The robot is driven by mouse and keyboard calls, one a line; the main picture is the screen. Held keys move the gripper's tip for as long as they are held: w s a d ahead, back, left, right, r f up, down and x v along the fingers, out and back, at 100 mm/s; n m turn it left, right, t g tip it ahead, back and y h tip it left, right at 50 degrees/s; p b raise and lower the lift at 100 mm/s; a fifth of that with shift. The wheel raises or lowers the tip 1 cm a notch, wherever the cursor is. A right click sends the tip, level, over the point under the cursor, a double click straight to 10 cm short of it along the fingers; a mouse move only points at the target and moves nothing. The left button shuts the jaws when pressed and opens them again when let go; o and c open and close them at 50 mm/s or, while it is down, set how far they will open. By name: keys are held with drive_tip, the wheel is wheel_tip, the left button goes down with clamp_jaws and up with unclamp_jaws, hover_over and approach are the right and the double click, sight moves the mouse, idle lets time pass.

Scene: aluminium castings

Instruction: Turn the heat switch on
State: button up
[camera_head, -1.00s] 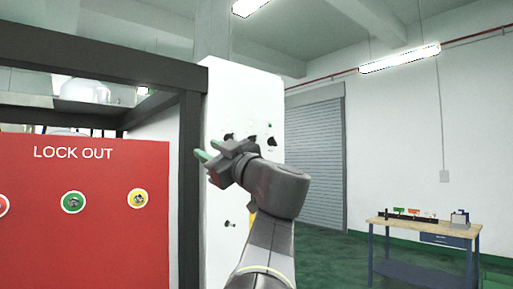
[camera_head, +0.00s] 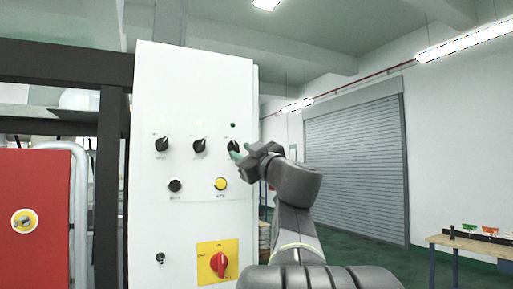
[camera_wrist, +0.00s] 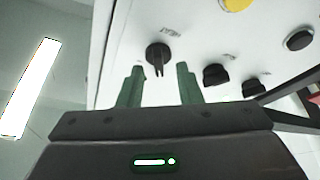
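A white control panel (camera_head: 185,80) carries a row of three black rotary knobs: left (camera_head: 162,144), middle (camera_head: 199,145) and right (camera_head: 234,146). Nothing is held, and contact is not visible.
Below the knobs are a black button (camera_head: 174,185), a yellow button (camera_head: 221,184), a key switch (camera_head: 160,258) and a red rotary switch (camera_head: 218,264) on yellow. A dark frame (camera_head: 108,190) and red board (camera_head: 30,220) stand left. A workbench (camera_head: 470,243) is far right.

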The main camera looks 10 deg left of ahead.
sight(234, 147)
drive_tip(key=shift+w+a+r, duration=0.25)
drive_tip(key=shift+w, duration=0.3)
drive_tip(key=shift+w+a+r, duration=0.1)
drive_tip(key=shift+w+a, duration=0.05)
drive_tip(key=shift+a, duration=0.05)
drive_tip(key=shift+a+r, duration=0.1)
drive_tip(key=shift+a, duration=0.25)
drive_tip(key=shift+w+d, duration=0.1)
clamp_jaws()
